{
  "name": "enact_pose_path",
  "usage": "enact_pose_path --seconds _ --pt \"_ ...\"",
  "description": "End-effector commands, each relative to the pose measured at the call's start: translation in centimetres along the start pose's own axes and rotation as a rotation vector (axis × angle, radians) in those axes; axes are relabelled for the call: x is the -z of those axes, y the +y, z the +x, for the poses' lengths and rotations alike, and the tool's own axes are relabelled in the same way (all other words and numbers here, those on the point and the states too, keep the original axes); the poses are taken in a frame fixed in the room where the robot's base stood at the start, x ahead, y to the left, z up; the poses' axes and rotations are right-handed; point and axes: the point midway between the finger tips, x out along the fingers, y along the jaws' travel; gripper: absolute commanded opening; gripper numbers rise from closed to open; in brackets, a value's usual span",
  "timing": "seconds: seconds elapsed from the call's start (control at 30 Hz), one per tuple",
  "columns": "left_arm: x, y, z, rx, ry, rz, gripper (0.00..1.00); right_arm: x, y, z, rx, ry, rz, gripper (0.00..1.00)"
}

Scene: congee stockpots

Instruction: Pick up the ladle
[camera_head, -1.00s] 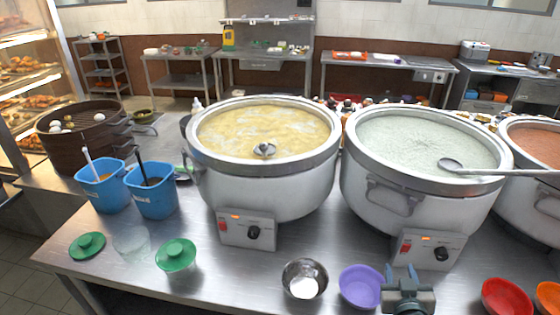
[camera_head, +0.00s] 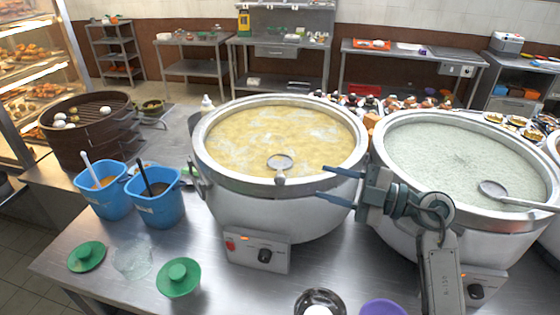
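A metal ladle (camera_head: 280,162) rests in the left stockpot (camera_head: 222,180), which is full of yellow congee. Its bowl lies at the front of the congee and its short visible handle points toward me. A second ladle (camera_head: 494,189) lies in the right stockpot (camera_head: 400,205) of pale congee, its handle reaching right across the rim. My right gripper (camera_head: 322,181) is in front of the pots, near the left pot's right front wall. Its fingers point left, apart and empty, to the right of the first ladle. My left gripper is not in view.
Two blue containers (camera_head: 158,207) with utensils stand left of the pots. Green lids (camera_head: 178,278) lie on the steel counter (camera_head: 215,296). A metal bowl (camera_head: 340,299) and a purple bowl (camera_head: 383,308) are at the front edge. A dark steamer (camera_head: 82,145) stands far left.

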Motion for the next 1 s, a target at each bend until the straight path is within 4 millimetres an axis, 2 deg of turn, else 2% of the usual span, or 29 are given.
enact_pose_path --seconds 0.17,0.5,0.73,1.0 --pt "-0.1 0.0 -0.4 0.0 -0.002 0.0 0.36 -0.2 -0.3 0.6 0.055 -0.024 0.007 0.39" --pt "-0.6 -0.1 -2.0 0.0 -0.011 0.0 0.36 -0.2 -0.4 4.7 0.053 -0.022 0.009 0.39" --pt "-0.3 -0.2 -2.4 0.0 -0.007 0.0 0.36 -0.3 -0.6 5.8 0.054 -0.023 0.007 0.39" --pt "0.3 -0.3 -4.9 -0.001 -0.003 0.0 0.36 0.5 -0.6 8.9 0.053 -0.02 0.011 0.39"
